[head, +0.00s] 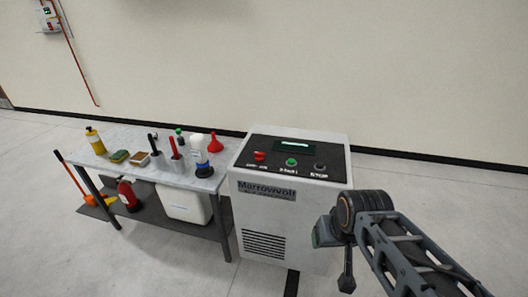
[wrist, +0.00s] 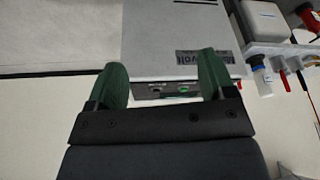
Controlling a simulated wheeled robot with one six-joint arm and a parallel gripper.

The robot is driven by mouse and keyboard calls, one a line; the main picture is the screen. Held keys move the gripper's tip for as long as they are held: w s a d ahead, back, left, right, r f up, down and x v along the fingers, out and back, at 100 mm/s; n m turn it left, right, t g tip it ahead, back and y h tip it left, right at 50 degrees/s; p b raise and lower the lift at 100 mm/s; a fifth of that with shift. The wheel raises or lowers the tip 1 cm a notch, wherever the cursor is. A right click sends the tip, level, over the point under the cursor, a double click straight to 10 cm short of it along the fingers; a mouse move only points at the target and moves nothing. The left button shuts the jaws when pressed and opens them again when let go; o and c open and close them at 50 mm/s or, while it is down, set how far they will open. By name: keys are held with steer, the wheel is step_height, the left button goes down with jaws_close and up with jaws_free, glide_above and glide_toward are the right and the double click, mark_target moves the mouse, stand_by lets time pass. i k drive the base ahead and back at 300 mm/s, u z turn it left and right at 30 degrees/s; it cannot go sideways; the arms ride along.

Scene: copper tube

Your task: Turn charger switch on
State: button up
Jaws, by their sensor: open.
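The charger (head: 290,225) is a grey-white "Marrowvolt" cabinet with a black sloped panel on top. On the panel a red switch (head: 260,156) sits at the left, with a small label below it. A green button (head: 291,162) is in the middle and a dark stop button (head: 320,167) at the right. My gripper (head: 322,233) is in front of the charger's right side, apart from it. In the wrist view my gripper (wrist: 163,75) is open and empty, its two green fingers spread. The charger (wrist: 155,40) and green button (wrist: 184,90) show beyond the fingers; the red switch is hidden there.
A workbench (head: 228,172) stands left of the charger with a yellow bottle (head: 95,141), a red funnel (head: 215,142) and several tools. A white container (head: 183,203) and red extinguisher-like item (head: 128,195) are below. The floor right of the charger is clear.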

mark_target(260, 157)
steer(key=u, duration=1)
steer(key=i, duration=0.9)
steer(key=z, duration=0.5)
